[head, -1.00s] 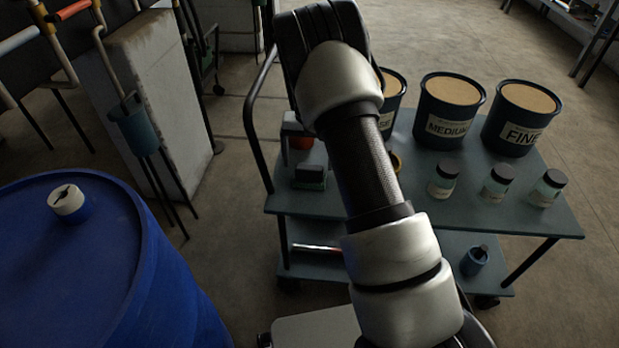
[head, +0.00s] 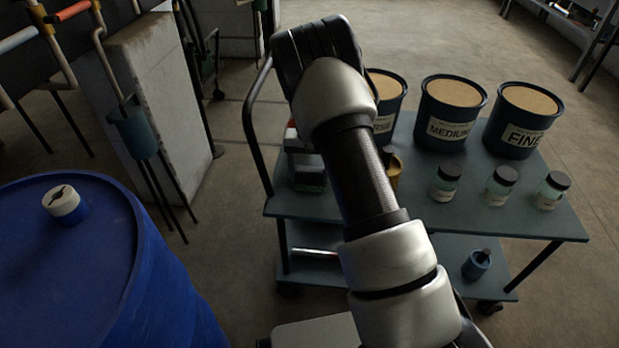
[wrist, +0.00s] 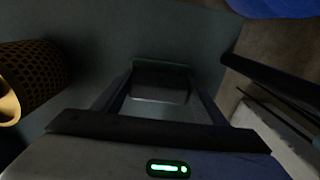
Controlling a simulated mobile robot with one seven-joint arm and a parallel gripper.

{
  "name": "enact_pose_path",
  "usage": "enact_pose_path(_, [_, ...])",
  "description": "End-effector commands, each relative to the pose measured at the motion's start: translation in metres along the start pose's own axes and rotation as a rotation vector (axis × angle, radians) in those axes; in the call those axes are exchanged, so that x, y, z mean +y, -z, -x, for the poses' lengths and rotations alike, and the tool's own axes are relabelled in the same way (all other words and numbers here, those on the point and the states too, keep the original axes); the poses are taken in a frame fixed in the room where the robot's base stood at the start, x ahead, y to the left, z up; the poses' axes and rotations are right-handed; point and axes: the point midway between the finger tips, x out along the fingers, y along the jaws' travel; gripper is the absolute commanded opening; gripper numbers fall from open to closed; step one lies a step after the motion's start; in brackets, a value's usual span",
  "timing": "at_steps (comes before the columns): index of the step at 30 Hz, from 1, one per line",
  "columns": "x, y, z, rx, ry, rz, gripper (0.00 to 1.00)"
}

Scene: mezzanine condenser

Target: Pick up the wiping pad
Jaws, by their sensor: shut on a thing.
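The wiping pad (wrist: 160,84) is a small dark grey block with a greenish edge, between my two fingers in the wrist view. My gripper (wrist: 160,72) is shut on it, one finger along each side. In the head view a dark green-grey block, which I take for the pad (head: 310,180), shows at the left end of the cart's top, just left of my arm. My arm hides most of my gripper there. I cannot tell whether the pad touches the cart top.
A yellow mesh cylinder (wrist: 30,82) stands left of my gripper in the wrist view. On the cart (head: 425,222) are labelled buckets (head: 450,118) and lidded jars (head: 499,186). The cart's handle (head: 250,125) rises at its left. A blue drum (head: 100,270) stands at front left.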

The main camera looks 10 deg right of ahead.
Motion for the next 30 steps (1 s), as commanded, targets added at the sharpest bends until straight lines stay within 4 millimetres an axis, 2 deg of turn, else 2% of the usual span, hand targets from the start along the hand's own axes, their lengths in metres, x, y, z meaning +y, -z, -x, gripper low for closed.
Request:
enact_pose_path(5, [0.000,0.001,0.012,0.001,0.001,0.001,0.43])
enact_pose_path(12, [0.000,0.001,0.060,0.003,0.001,0.000,0.43])
enact_pose_path(18, [0.000,0.000,0.091,0.001,0.001,0.000,0.43])
enact_pose_path(22, [0.000,0.000,0.100,0.001,0.000,0.000,0.43])
enact_pose_path(30, [0.000,0.000,0.100,0.000,0.000,0.000,0.43])
